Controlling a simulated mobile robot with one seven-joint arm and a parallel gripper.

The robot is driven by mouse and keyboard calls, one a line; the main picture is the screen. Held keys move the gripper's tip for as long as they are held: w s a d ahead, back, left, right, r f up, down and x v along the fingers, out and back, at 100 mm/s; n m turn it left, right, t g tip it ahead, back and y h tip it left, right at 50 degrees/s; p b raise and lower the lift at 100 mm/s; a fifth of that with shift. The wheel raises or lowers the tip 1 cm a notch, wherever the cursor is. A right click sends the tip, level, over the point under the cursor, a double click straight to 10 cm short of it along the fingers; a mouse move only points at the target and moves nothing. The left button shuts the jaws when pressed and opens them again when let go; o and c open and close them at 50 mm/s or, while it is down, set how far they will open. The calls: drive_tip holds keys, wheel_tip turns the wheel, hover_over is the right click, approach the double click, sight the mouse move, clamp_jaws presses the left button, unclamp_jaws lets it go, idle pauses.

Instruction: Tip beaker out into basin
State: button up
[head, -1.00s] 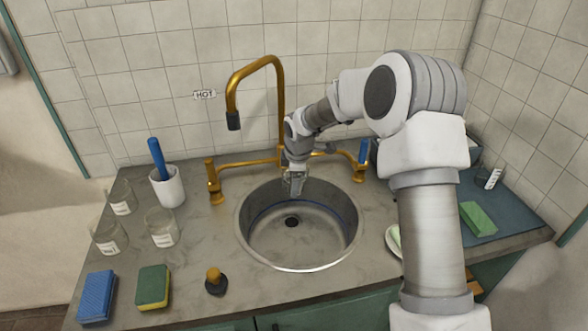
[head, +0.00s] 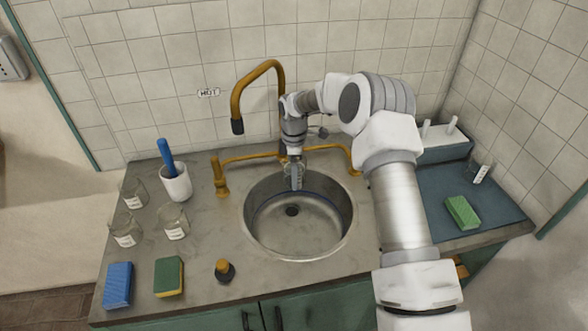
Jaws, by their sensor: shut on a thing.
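My gripper (head: 296,172) hangs over the back part of the basin (head: 256,240), below the tap bar, pointing down. It is shut on a small, pale, see-through thing that looks like a glass beaker (head: 297,184). The fingers hide much of this beaker, and I cannot tell its tilt or whether anything is in it. The round metal basin is set in the grey counter, with a dark drain (head: 292,210) in its floor. No objects show lying in it.
Several labelled glass beakers, including one (head: 172,222), stand left of the basin, near a white cup (head: 176,184). A brass tap (head: 281,95) rises behind. Sponges (head: 118,285) and a stopper (head: 224,271) lie in front. A blue mat (head: 430,200) is at right.

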drive_tip(key=s+d+f+b, duration=0.1)
drive_tip(key=s+f+b, duration=0.1)
drive_tip(key=s, duration=0.6)
drive_tip(key=shift+d+f+b, duration=0.35)
drive_tip(key=shift+d+f, duration=0.05)
drive_tip(key=shift+f, duration=0.45)
drive_tip(key=g+p, duration=0.2)
drive_tip(key=g, duration=0.1)
drive_tip(key=shift+s+f+h, duration=0.15)
drive_tip(key=shift+h, duration=0.15)
drive_tip(key=shift+s+g, duration=0.1)
drive_tip(key=shift+g, duration=0.3)
drive_tip(key=shift+s+d+r+g+h+b, duration=0.1)
drive_tip(key=shift+s+r+g+h+b, duration=0.15)
drive_tip(key=shift+g, duration=0.45)
drive_tip(key=shift+s+r+g+h+b, duration=0.15)
drive_tip(key=shift+s+g+b, duration=0.15)
drive_tip(key=shift+g, duration=0.4)
